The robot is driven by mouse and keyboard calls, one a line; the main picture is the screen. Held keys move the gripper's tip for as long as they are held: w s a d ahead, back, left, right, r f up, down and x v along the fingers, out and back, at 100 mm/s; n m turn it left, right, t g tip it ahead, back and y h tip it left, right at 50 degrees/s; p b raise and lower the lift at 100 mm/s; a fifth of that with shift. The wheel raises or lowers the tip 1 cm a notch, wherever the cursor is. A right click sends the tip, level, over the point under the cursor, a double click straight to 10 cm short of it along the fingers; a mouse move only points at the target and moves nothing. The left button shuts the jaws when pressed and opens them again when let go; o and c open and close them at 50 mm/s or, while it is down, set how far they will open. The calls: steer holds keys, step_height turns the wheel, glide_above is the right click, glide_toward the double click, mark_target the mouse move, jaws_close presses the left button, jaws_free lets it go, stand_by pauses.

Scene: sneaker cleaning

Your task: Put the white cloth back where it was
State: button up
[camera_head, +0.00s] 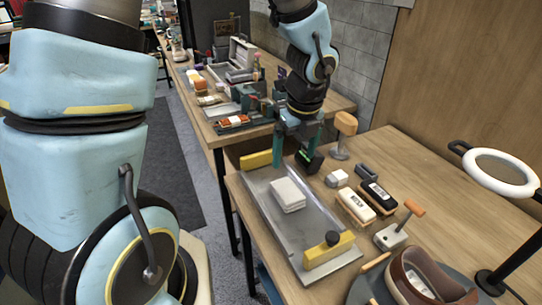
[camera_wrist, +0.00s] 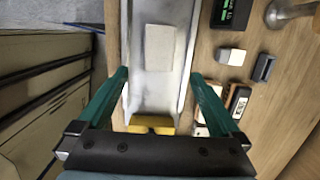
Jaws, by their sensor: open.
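The white cloth (camera_head: 288,195) lies folded as a flat pad on a grey metal tray (camera_head: 312,228) on the near table. In the wrist view the cloth (camera_wrist: 160,47) lies flat on the tray (camera_wrist: 151,86), ahead of the fingertips. My gripper (camera_head: 298,148) has teal fingers and hangs over the far end of the tray in the head view, apart from the cloth. In the wrist view my gripper (camera_wrist: 160,76) is spread wide with nothing between its fingers.
Right of the tray stand a black device with a green display (camera_head: 308,158), a wooden-topped tool (camera_head: 342,134), a small white block (camera_head: 336,178) and brushes (camera_head: 356,206). A ring lamp (camera_head: 499,172) and brown shoe (camera_head: 425,279) are at the right. Yellow bars (camera_head: 328,250) cross the tray ends.

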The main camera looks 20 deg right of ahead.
steer(key=w+a+r+n, duration=0.1)
steer(key=a+r+n, duration=0.1)
steer(key=a+n, duration=1.1)
steer(key=w+a+r+n, duration=0.2)
steer(key=a+n, duration=1)
steer(key=n, duration=0.7)
steer(key=shift+w+a+r+n+h, duration=0.2)
steer(key=shift+a+r+n+h, duration=0.1)
steer(key=shift+a+n, duration=0.1)
steer(key=shift+f+b, duration=0.65)
steer(key=shift+f, duration=0.05)
